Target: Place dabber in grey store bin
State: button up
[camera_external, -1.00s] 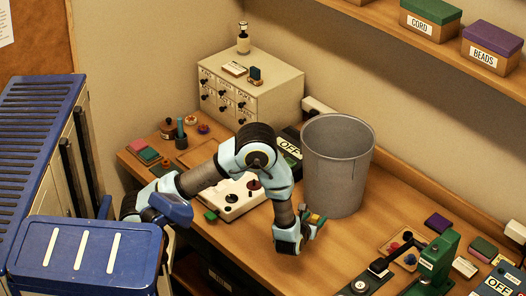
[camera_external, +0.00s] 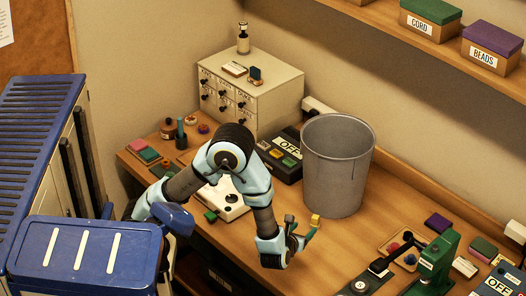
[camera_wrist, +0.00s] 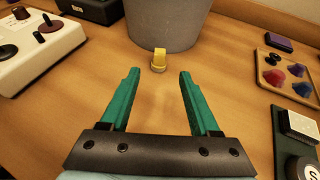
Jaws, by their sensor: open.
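A small yellow piece with a round base, which looks like the dabber (camera_external: 315,220), stands upright on the table at the foot of the grey bin (camera_external: 337,170). In the wrist view the dabber (camera_wrist: 159,60) is just beyond my fingertips, and the bin (camera_wrist: 165,22) rises right behind it. I cannot tell if the two touch. My gripper (camera_external: 301,226) is low over the table, in front of the bin. Its green fingers (camera_wrist: 159,75) are open and empty, roughly in line with the dabber. The inside floor of the bin is hidden.
A white panel with knobs (camera_wrist: 38,45) lies to the left in the wrist view. A wooden tray of coloured pieces (camera_wrist: 290,78) and a green press (camera_external: 438,262) are to the right. A drawer cabinet (camera_external: 250,90) stands behind left.

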jog(key=w+a+n+y, duration=0.1)
jog(key=n, duration=0.2)
jog(key=w+a+n+y, duration=0.1)
jog(key=n+y, duration=0.1)
jog(key=n, duration=0.1)
jog(key=w+a+n+y, duration=0.1)
jog(key=w+n, duration=0.1)
jog(key=n, duration=0.2)
jog(key=shift+r+g, duration=0.3)
jog(key=shift+r, duration=0.1)
jog(key=n, duration=0.2)
jog(key=n+g+y, duration=0.1)
jog(key=n, duration=0.2)
jog(key=shift+w+a+r+n+y+b, duration=0.1)
jog(key=shift+w+a+n+y+b, duration=0.2)
jog(key=shift+w+a+y+b, duration=0.1)
jog(key=n+g, duration=0.2)
jog(key=n, duration=0.3)
jog(key=n+g+h, duration=0.2)
jog(key=n+g, duration=0.3)
jog(key=n, duration=1)
send_near(315, 217)
jog(key=shift+p+x, duration=1.45)
jog(key=shift+x, duration=3.05)
jog(key=shift+n, duration=0.3)
grip_shut()
